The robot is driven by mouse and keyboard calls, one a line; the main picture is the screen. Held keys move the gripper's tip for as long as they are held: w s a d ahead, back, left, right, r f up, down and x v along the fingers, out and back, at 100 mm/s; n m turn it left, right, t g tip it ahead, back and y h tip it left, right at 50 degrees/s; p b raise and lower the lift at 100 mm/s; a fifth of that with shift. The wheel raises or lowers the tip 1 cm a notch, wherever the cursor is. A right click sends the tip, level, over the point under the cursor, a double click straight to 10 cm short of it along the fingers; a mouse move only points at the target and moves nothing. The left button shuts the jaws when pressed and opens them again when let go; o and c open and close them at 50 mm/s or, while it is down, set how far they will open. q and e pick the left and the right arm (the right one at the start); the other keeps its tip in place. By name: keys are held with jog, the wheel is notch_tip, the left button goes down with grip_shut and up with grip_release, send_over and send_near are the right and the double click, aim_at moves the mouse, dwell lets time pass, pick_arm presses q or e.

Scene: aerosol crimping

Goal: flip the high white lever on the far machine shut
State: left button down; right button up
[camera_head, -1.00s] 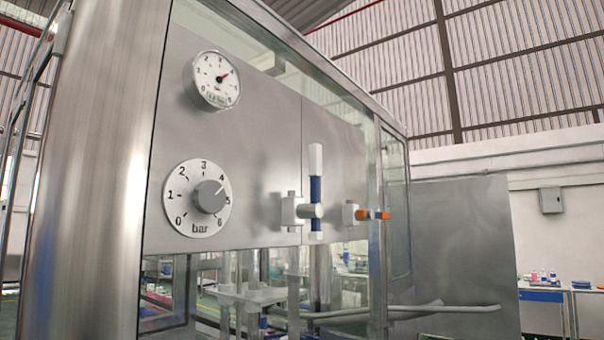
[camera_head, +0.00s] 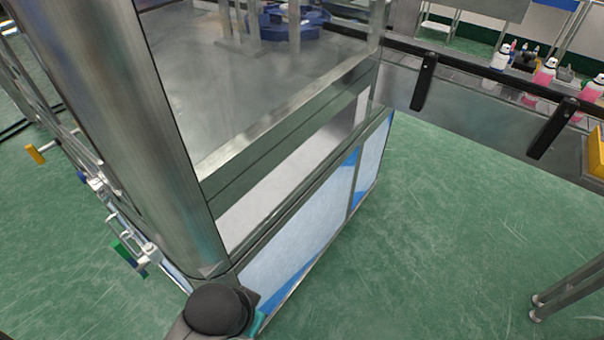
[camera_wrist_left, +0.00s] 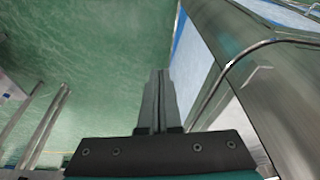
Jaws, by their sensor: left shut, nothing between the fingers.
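The high white lever is not visible in either view now. My head view looks down at the lower part of a steel machine (camera_head: 290,205) with blue and white lower panels, and its upper panel is out of the picture. My left gripper (camera_wrist_left: 159,74) shows in the left wrist view with its two dark fingers together and nothing between them. It points over the green floor, beside a steel machine edge (camera_wrist_left: 265,95) on the right. A dark rounded part of my arm shows at the bottom of the head view. My right gripper is not in view.
Small valves (camera_head: 97,183) and a yellow handle (camera_head: 36,153) stick out at the machine's left. A conveyor (camera_head: 470,70) with pink bottles (camera_head: 545,72) runs at the upper right. Open green floor (camera_head: 440,220) lies between, with metal legs (camera_head: 568,290) at the lower right.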

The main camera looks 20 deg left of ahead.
pick_arm(q)
notch_tip(320, 180, up, 6)
jog(key=w+r+t+h, duration=0.1)
jog(key=w+r+t, duration=0.2)
jog(key=w+r, duration=0.4)
jog(key=w+r+t, duration=0.4)
jog(key=w+r, duration=0.1)
jog(key=w, duration=0.5)
jog(key=w+r+t+h, duration=0.2)
jog(key=w+r+t, duration=0.45)
jog(key=r, duration=0.85)
jog(key=w+r+t+h, duration=0.1)
jog(key=w+r+t, duration=0.1)
jog(key=r, duration=0.9)
jog(key=w+r+t+h, duration=0.1)
jog(key=w+r+t, duration=0.1)
jog(key=r, duration=0.8)
jog(key=s+r+m+t+h, duration=0.1)
jog(key=s+r+t+h, duration=0.1)
jog(key=r, duration=0.6)
jog(key=s+a+r+m+t+h, duration=0.1)
jog(key=s+r+t+h, duration=0.1)
jog(key=r, duration=0.6)
jog(key=shift+s+a+r+t, duration=0.3)
jog(key=shift+s+r+t, duration=0.1)
jog(key=shift+s, duration=0.5)
jog(key=p+x, duration=0.2)
jog(key=x, duration=0.8)
jog(key=shift+w, duration=0.1)
